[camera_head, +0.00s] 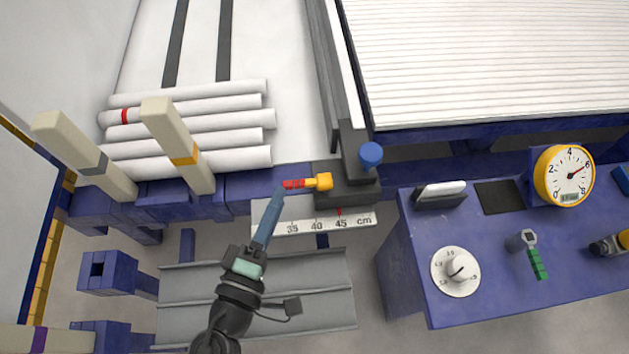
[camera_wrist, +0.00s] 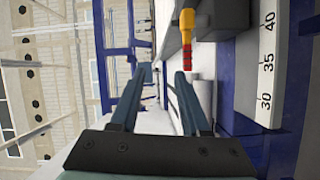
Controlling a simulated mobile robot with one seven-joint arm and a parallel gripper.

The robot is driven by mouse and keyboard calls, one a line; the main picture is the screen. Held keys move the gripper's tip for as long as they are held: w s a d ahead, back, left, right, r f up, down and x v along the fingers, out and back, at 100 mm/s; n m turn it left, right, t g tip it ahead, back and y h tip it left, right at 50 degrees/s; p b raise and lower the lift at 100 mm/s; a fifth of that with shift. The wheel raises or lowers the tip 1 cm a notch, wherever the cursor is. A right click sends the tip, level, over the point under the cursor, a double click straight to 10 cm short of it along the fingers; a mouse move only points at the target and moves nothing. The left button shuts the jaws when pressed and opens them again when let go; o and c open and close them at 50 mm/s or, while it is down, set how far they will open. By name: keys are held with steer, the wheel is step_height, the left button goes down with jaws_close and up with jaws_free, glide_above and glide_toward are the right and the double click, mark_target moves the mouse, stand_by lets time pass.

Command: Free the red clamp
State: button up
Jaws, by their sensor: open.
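The clamp lever, with a red grip (camera_head: 294,184) and a yellow base (camera_head: 323,181), sits on a dark grey block (camera_head: 346,192) at the end of the ruler. It points left toward my gripper (camera_head: 277,198). In the wrist view the red grip (camera_wrist: 187,55) hangs below the yellow part (camera_wrist: 187,24), just beyond the right fingertip. My gripper (camera_wrist: 163,74) is open, with nothing between its fingers. In the head view its tips are just left of and below the red end. Whether a finger touches the lever I cannot tell.
Several white pipes (camera_head: 190,122) lie at the left behind two cream posts (camera_head: 178,145). A blue knob (camera_head: 371,155) stands beside the block. The ruler (camera_head: 316,224) runs below the lever. A blue bench (camera_head: 410,260) with a dial and gauge (camera_head: 563,176) is at right.

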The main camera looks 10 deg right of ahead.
mark_target(297, 181)
step_height(297, 181, down, 5)
steer(key=s+n+b, duration=0.1)
steer(key=s+n, duration=0.1)
steer(key=x, duration=0.4)
steer(key=b+x, duration=0.1)
steer(key=x, duration=0.3)
steer(key=b+x, duration=0.1)
steer(key=x, duration=0.3)
steer(key=shift+w+r, duration=0.2)
steer(key=shift+r, duration=0.2)
steer(key=shift+c, duration=0.2)
jaws_close()
stand_by(0.4)
